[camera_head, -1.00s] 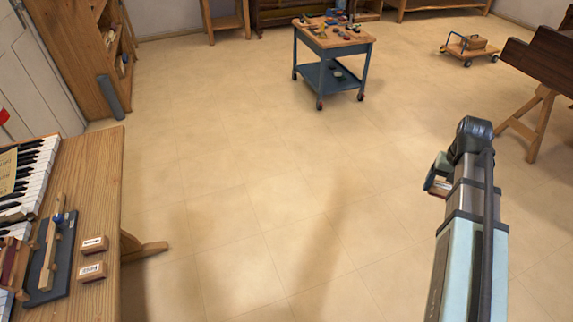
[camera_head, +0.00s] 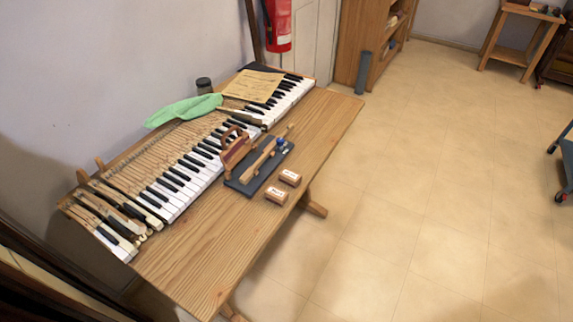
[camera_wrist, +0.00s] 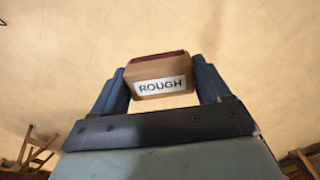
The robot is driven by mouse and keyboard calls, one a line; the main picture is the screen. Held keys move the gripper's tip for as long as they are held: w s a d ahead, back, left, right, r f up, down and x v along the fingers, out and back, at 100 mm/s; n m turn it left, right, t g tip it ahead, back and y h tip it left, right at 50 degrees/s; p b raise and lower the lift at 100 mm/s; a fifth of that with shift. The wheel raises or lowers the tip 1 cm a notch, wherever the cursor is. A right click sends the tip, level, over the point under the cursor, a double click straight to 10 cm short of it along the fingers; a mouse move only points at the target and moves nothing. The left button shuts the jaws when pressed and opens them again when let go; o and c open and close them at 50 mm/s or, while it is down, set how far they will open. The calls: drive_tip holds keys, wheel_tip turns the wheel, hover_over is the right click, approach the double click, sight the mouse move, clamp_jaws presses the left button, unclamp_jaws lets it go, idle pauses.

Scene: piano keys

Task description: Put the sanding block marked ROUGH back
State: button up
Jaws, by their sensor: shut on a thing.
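The sanding block marked ROUGH (camera_wrist: 161,78) shows in the wrist view. It is a tan block with a dark red face along its top edge and a white label facing the camera. My gripper (camera_wrist: 162,82) is shut on it, with one blue-grey finger on each side. My gripper is out of view in the head view. There, two small tan blocks with white labels, a nearer one (camera_head: 276,194) and a farther one (camera_head: 290,177), sit on the wooden bench near its right edge. Their labels are too small to read.
The wooden bench (camera_head: 215,265) carries a piano keyboard (camera_head: 185,180), a dark mat (camera_head: 245,180) with wooden tools, a green cloth (camera_head: 185,110), a paper sheet (camera_head: 252,85) and a dark jar (camera_head: 204,86). The bench's front is bare. The floor to the right is open; a blue cart (camera_head: 566,150) shows at the edge.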

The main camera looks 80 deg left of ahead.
drive_tip(key=s+a+n, duration=0.2)
drive_tip(key=a, duration=0.8)
drive_tip(key=s+a+n, duration=0.2)
drive_tip(key=a, duration=0.8)
wheel_tip(320, 180, up, 3)
drive_tip(key=n, duration=0.8)
hover_over(301, 166)
drive_tip(key=shift+w+d+f+m, duration=0.1)
drive_tip(key=shift+f+m, duration=0.7)
drive_tip(key=shift+f, duration=1.8)
drive_tip(key=shift+f+m, duration=0.8)
drive_tip(key=shift+f, duration=1.75)
drive_tip(key=shift+f, duration=0.1)
